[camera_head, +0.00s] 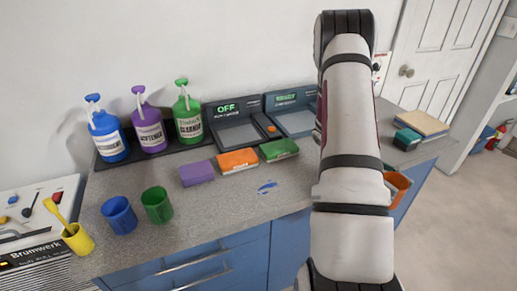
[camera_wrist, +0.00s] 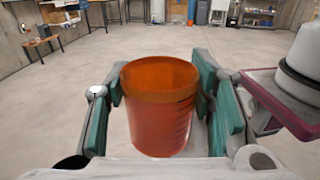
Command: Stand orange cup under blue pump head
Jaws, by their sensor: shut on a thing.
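The orange cup (camera_wrist: 160,115) is upright between the teal pads of my gripper (camera_wrist: 163,95) in the wrist view, and the gripper is shut on it. In the head view part of the orange cup (camera_head: 397,187) shows at the right of my arm, near the counter's right edge; my arm hides most of my gripper there. The blue pump head (camera_head: 92,98) tops the blue bottle (camera_head: 107,135) at the far left of the bottle row. The counter in front of that bottle is clear down to the blue cup.
A blue cup (camera_head: 119,215), a green cup (camera_head: 157,205) and a yellow cup (camera_head: 77,238) stand at the front left. Purple (camera_head: 150,127) and green (camera_head: 187,115) pump bottles stand beside the blue one. Purple, orange and green sponges (camera_head: 279,149) lie mid-counter, before two panels (camera_head: 235,122).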

